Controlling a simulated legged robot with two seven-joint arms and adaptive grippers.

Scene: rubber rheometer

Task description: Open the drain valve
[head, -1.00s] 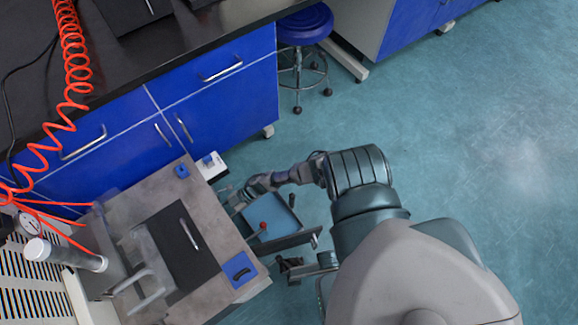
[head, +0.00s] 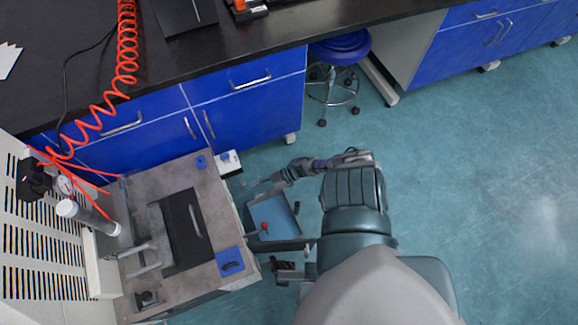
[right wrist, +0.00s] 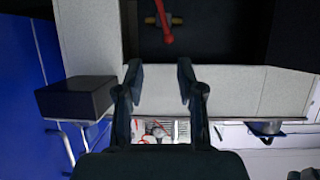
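The drain valve shows in the right wrist view as a red lever (right wrist: 166,28) on a brass-coloured fitting, inside a dark recess at the top of the picture. In the head view a small red knob (head: 264,227) sits at the machine's right side, over a blue tray; it looks like this handle. My right gripper (head: 281,271) is below and right of the knob, apart from it. In the right wrist view its fingers (right wrist: 157,70) are spread with nothing between them, and the lever lies beyond their tips. My left gripper is not in view.
The machine (head: 142,184) has a grey top with a black plate. A blue tray (head: 275,214) juts from its right side. Blue cabinets (head: 240,112) and a blue stool (head: 340,46) stand behind. Teal floor (head: 470,180) is free on the right.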

